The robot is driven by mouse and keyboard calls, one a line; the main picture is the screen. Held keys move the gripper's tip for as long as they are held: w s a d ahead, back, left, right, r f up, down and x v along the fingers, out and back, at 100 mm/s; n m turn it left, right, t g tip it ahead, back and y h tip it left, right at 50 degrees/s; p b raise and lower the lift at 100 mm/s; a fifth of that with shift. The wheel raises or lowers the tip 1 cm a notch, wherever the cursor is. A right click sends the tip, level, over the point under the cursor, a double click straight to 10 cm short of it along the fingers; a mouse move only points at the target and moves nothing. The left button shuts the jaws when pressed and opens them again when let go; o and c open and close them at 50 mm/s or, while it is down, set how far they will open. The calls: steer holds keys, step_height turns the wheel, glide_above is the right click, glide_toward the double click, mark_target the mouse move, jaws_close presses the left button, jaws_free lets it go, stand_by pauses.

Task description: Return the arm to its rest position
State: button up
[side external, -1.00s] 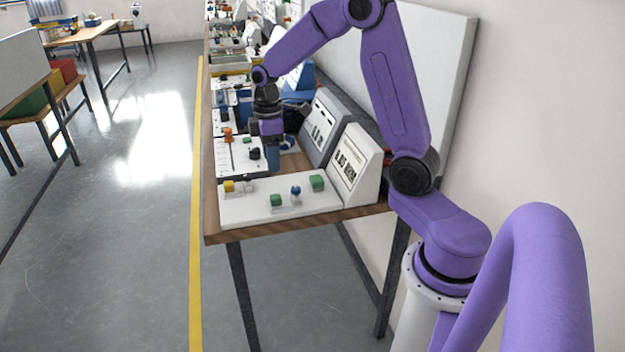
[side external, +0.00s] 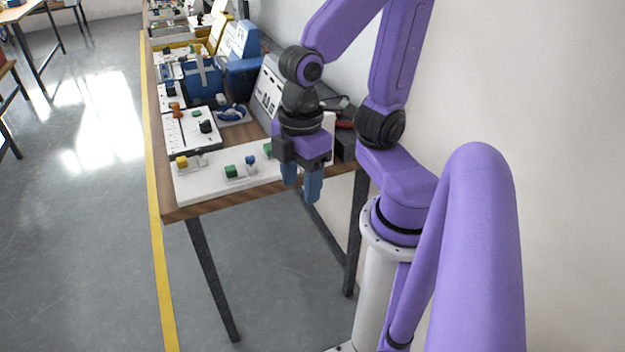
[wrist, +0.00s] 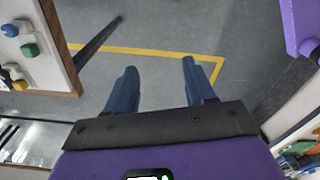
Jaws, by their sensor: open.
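My gripper (side external: 301,190) hangs in front of the near right end of the workbench in the side external view, fingers pointing down.
The wooden workbench (side external: 190,209) carries white boards with coloured blocks, a grey panel (side external: 266,92) and a blue device (side external: 243,75). In the wrist view a board (wrist: 40,47) is at upper left. The floor (side external: 265,270) in front is clear. A wall is at right.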

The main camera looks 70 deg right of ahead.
steer(key=shift+s+d+f, duration=0.1)
steer(key=shift+s+d, duration=0.1)
steer(key=shift+s, duration=0.85)
steer(key=shift+w, duration=0.1)
stand_by(1.3)
